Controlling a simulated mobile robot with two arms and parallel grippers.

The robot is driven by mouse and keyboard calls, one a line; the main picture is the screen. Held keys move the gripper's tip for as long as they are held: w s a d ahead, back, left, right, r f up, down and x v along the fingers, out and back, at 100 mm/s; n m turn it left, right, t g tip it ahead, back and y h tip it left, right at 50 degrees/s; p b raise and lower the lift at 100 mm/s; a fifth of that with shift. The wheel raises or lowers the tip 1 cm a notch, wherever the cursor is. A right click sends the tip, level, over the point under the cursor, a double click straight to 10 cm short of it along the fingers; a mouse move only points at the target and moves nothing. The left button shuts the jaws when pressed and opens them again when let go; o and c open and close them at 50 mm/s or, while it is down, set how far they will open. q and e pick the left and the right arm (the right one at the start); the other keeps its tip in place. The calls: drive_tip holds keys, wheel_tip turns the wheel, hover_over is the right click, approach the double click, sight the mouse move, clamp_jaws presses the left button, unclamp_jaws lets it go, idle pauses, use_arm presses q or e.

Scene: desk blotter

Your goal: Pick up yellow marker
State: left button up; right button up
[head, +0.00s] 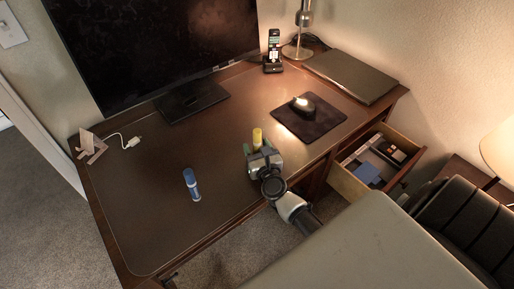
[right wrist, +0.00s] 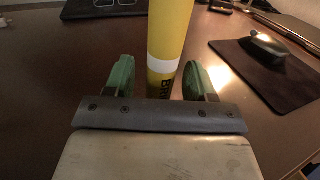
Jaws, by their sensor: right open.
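The yellow marker (head: 257,138) stands upright on the desk blotter (head: 150,215), near the middle of the desk. In the right wrist view the yellow marker (right wrist: 168,45) rises just beyond the fingertips and has a white band. My right gripper (head: 262,149) is at the marker's near side. Its two green fingers (right wrist: 163,80) are apart, with the marker's lower part showing in the gap between them. No finger visibly touches it. The lower end of the marker is partly hidden by the gripper. My left gripper is not in view.
A blue marker (head: 191,185) stands to the left. A mouse (head: 303,104) lies on a dark mouse pad (head: 325,123) to the right. A monitor (head: 150,40), phone (head: 272,50) and laptop (head: 350,75) are at the back. An open drawer (head: 350,188) juts out at right.

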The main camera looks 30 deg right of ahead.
sight(258, 141)
drive_tip(key=shift+c, duration=0.4)
drive_tip(key=c, duration=0.9)
drive_tip(key=shift+r, duration=0.1)
drive_tip(key=shift+r+p, duration=0.55)
drive_tip(key=shift+r, duration=0.25)
wheel_tip(258, 141, up, 3)
drive_tip(key=shift+f+p, duration=0.15)
drive_tip(key=shift+p, duration=0.75)
drive_tip(key=shift+s+d+r+p, duration=0.7)
drive_tip(key=shift+s+d+r, duration=0.35)
drive_tip(key=shift+d, duration=0.65)
drive_tip(key=shift+s+d+r+p, duration=0.7)
drive_tip(key=shift+s+d+r, duration=0.35)
drive_tip(key=shift+d, duration=0.6)
drive_tip(key=shift+s+d+r+p, duration=0.8)
drive_tip(key=shift+d+r, duration=0.4)
drive_tip(key=shift+d, duration=0.5)
